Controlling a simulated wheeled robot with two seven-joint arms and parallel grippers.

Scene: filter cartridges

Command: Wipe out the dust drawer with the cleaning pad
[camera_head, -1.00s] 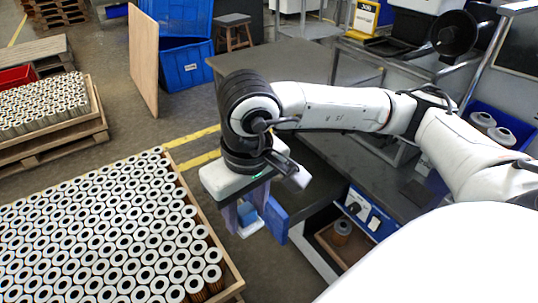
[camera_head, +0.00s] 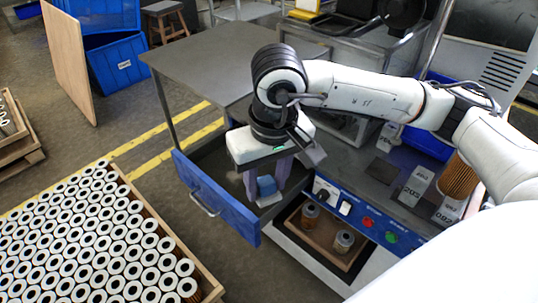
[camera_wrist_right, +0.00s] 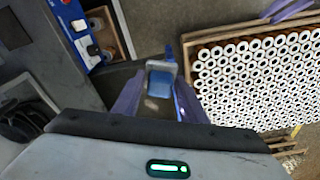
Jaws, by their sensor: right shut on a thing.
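The dust drawer (camera_head: 216,196) stands pulled out, with its blue front and metal handle facing left and its dark inside uncovered. My right gripper (camera_head: 266,186) is over the drawer, behind its front, fingers pointing down. It is shut on the cleaning pad (camera_head: 268,187), a blue block with a pale underside; the pad also shows in the right wrist view (camera_wrist_right: 160,84). Whether the pad touches the drawer floor I cannot tell. A pale patch, perhaps dust, shows near the pad in the wrist view. A purple finger-like part, probably of my left gripper (camera_wrist_right: 286,10), shows at that view's top right.
A crate of filter cartridges (camera_head: 95,245) stands at the lower left. Right of the drawer are a control panel (camera_head: 350,208) and a tray with two cartridges (camera_head: 330,240). A grey tabletop (camera_head: 225,50) lies behind. A tan filter (camera_head: 458,178) stands at the right.

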